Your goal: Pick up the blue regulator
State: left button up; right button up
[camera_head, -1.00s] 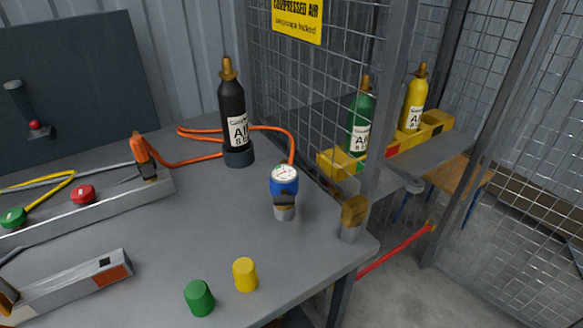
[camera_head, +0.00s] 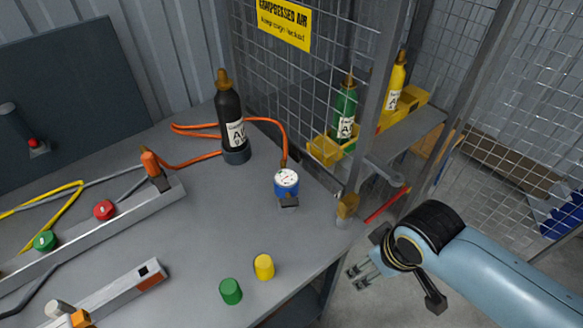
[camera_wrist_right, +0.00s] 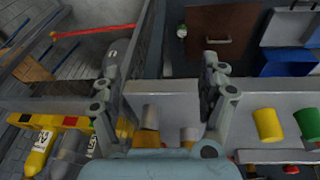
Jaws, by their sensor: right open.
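The blue regulator (camera_head: 286,184) stands upright on the grey table, with a white dial face on top and a dark part at its lower front. I cannot make out the regulator's blue body in that view. My left gripper is not in view.
A black air bottle (camera_head: 231,125) stands behind the regulator. Yellow (camera_head: 264,267) and green (camera_head: 231,291) caps stand at the front. A brass-topped fitting (camera_head: 347,207) is at the table's right edge by the mesh cage (camera_head: 300,80). Green and yellow bottles stand inside the cage.

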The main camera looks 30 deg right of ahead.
jog(key=w+a+r+m+p, duration=0.1)
jog(key=w+r+p, duration=0.2)
jog(key=r, duration=0.7)
jog(key=w+r+m+p, duration=0.1)
jog(key=w+r+p, duration=0.25)
jog(key=r, duration=0.55)
jog(key=m+p, duration=0.1)
jog(key=m, duration=0.5)
send_over(288, 179)
jog(key=s+a, duration=0.1)
jog(key=shift+h, duration=0.4)
notch_tip(288, 179, down, 6)
jog(key=x, duration=0.2)
jog(key=shift+f, duration=0.3)
jog(key=b+x, duration=0.2)
jog(key=shift+d+f+b, duration=0.1)
jog(key=shift+f+b, duration=0.15)
jog(key=shift+b, duration=0.15)
jog(key=b+x, duration=0.5)
jog(key=b, duration=0.2)
jog(key=shift+w+d+f+b, duration=0.1)
jog(key=shift+w+f+b, duration=0.15)
jog(key=shift+b, duration=0.1)
jog(key=shift+r, duration=0.15)
jog(key=shift+c, duration=0.3)
